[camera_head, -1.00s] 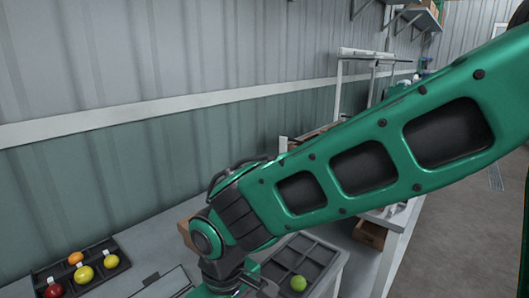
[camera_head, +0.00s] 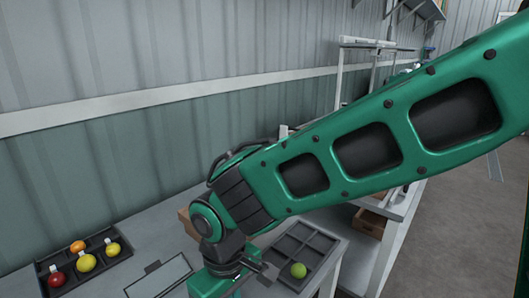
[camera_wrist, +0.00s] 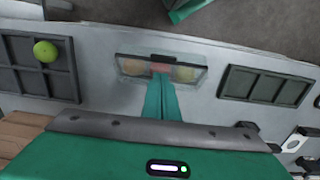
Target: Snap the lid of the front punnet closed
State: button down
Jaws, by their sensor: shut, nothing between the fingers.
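In the wrist view the front punnet (camera_wrist: 130,68) is a clear box on the pale bench, with reddish and yellowish fruit inside. A dark bar (camera_wrist: 168,57) runs along its far edge. I cannot tell whether its lid is fully down or slightly raised. My gripper (camera_wrist: 161,80) is shut and empty, its green fingers together and their tips over the punnet's near middle. Whether they touch it is unclear. In the head view the punnet and my fingertips are hidden behind my arm or below the picture edge.
A dark compartment tray (camera_head: 318,243) with a green tomato (camera_head: 298,270) lies right of my wrist. A flat grey-framed panel (camera_head: 160,276) lies left of it. Further left, a dark tray (camera_head: 98,262) holds several red, orange and yellow tomatoes. A brown box (camera_head: 188,224) stands behind my wrist.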

notch_tip(320, 180, up, 6)
jog(key=shift+r, duration=0.2)
dwell(0.5)
jog(key=shift+a, duration=0.1)
jog(key=w+d+r+m, duration=0.1)
jog(key=w+d+m, duration=0.3)
jog(key=d, duration=0.9)
jog(key=w+d+r+m, duration=0.1)
jog(key=w+d+m, duration=0.25)
jog(key=d, duration=0.85)
jog(key=s+d+f+m, duration=0.1)
jog(key=s+d+m, duration=0.3)
jog(key=s+d, duration=0.3)
jog(key=s+d+f+m, duration=0.1)
jog(key=s+d+m, duration=0.3)
jog(key=d, duration=1.1)
jog(key=s, duration=0.3)
jog(key=shift+s+d+f+m, duration=0.2)
jog(key=shift+m, duration=0.15)
